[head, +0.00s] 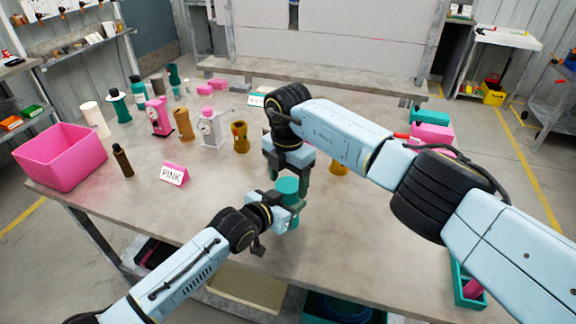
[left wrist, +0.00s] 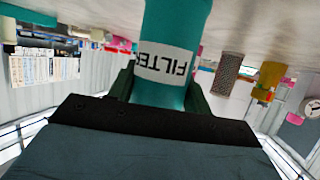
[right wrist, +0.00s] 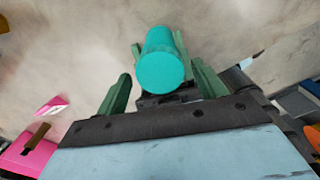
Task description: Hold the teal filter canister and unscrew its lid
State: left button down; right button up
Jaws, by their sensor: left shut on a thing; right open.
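The teal filter canister (head: 294,216) stands upright near the front edge of the table, with its teal lid (head: 287,186) on top. In the left wrist view its white FILTER label (left wrist: 165,66) shows between the fingers. My left gripper (head: 289,212) is shut around the canister's body from the left. My right gripper (head: 289,178) points down from above, its open fingers on either side of the lid. In the right wrist view the round lid top (right wrist: 160,73) lies between the spread fingers (right wrist: 162,90), with gaps on both sides.
A pink bin (head: 62,158) stands at the table's left, near a PINK sign (head: 173,173) and a dark brown bottle (head: 123,160). Several pumps and canisters, including a white pump (head: 211,130), stand behind.

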jog(key=shift+f, duration=0.55)
jog(key=c, duration=1)
jog(key=n, duration=1)
jog(key=o, duration=1.1)
jog(key=shift+r, duration=0.1)
